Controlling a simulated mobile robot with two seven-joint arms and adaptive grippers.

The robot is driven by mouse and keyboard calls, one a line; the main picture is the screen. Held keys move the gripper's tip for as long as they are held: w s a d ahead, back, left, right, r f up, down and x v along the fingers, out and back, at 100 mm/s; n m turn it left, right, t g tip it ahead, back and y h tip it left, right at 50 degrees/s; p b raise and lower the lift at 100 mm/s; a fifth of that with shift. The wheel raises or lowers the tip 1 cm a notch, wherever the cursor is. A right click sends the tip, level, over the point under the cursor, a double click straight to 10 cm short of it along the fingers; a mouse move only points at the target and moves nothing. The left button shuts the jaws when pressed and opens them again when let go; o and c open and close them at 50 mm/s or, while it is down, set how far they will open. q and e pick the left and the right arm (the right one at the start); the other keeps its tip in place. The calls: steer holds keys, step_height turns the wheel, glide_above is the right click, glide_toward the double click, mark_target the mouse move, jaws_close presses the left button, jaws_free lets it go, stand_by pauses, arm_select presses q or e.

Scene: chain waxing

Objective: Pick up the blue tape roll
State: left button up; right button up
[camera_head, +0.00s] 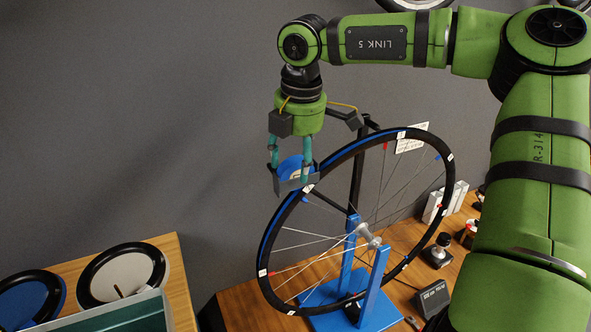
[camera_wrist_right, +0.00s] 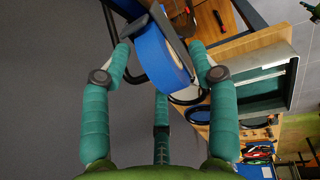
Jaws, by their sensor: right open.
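The blue tape roll (camera_head: 291,168) shows in the head view between the fingers of my right gripper (camera_head: 290,172), at the upper left of the wheel's rim. In the right wrist view, the roll (camera_wrist_right: 162,60) is large, tilted, and lies between the spread teal fingertips of the gripper (camera_wrist_right: 168,62). The fingers are open around the roll; I cannot tell whether any of them touches it. Fingers partly cover the roll in the head view. My left gripper is not in view.
A spoked wheel (camera_head: 357,146) with a black and blue rim stands in a blue stand (camera_head: 347,257) on a wooden bench (camera_head: 240,304). A second wooden table (camera_head: 176,268) at lower left bears round discs (camera_head: 122,273) and a teal-grey tray (camera_head: 128,316). Grey space lies left of the gripper.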

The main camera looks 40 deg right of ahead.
steer(key=c, duration=1.1)
jaws_close()
steer(key=r+p, duration=0.1)
steer(key=r, duration=0.2)
steer(key=d+r+p, duration=0.1)
steer(key=r, duration=0.1)
steer(key=shift+r+p, duration=0.1)
steer(key=shift+p, duration=0.25)
steer(key=s+d+r+p, duration=0.1)
steer(key=d+r+p, duration=0.5)
steer(key=d, duration=0.4)
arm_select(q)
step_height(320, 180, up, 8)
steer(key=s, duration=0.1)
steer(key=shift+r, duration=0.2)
arm_select(e)
step_height(320, 180, up, 9)
steer(key=shift+d, duration=0.25)
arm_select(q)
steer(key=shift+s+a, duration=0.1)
